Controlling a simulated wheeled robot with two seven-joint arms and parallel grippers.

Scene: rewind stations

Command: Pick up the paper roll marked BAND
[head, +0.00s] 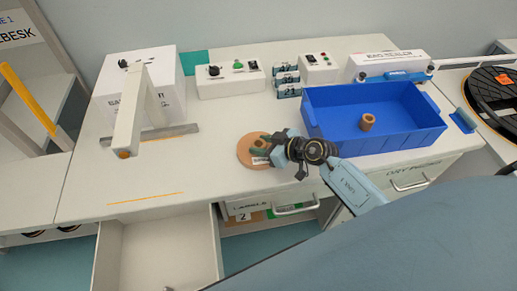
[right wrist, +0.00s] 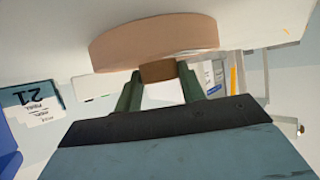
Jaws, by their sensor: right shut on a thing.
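A flat tan paper roll (head: 245,157) lies on or just over the white bench, left of the blue bin. It has a small white label, too small to read. My right gripper (head: 262,149) is over the roll, coming from the right. In the right wrist view the roll (right wrist: 150,38) shows edge-on, and the green fingers of my right gripper (right wrist: 158,80) are shut on its brown core (right wrist: 157,71). I cannot tell whether the roll touches the bench. My left gripper is not in view.
The blue bin (head: 415,140) holds a small brown ring (head: 367,122). A white machine with an overhanging arm (head: 128,115) stands at left. Control boxes (head: 230,80) line the back. An open drawer (head: 155,250) juts out in front. The bench is clear left of the roll.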

